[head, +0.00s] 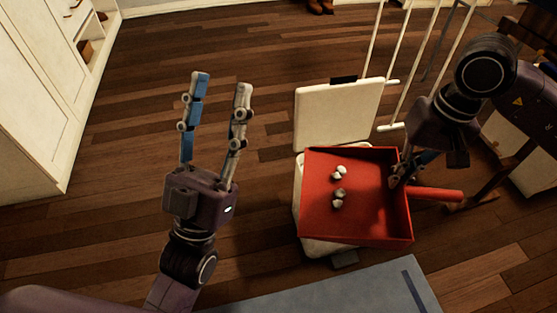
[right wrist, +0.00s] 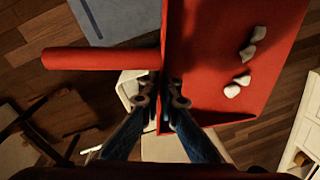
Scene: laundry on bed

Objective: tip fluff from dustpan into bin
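The red dustpan (head: 375,220) is over the white bin (head: 297,208) and hides most of its opening; it looks roughly level. Its handle (head: 437,194) points right. Several pale fluff pieces (head: 340,172) lie in the pan and also show in the right wrist view (right wrist: 232,90). My right gripper (head: 400,176) is shut on the pan's side wall near the handle; in the right wrist view its fingertips (right wrist: 162,97) sit on either side of that wall. The bin's lid (head: 335,115) stands open behind. My left gripper (head: 217,80) is open and empty, left of the bin.
A white drying rack (head: 395,85) stands behind the bin to the right. A white cabinet (head: 40,100) is at the far left. A blue-grey surface (head: 340,290) lies at the front. The wooden floor (head: 150,90) between cabinet and bin is clear.

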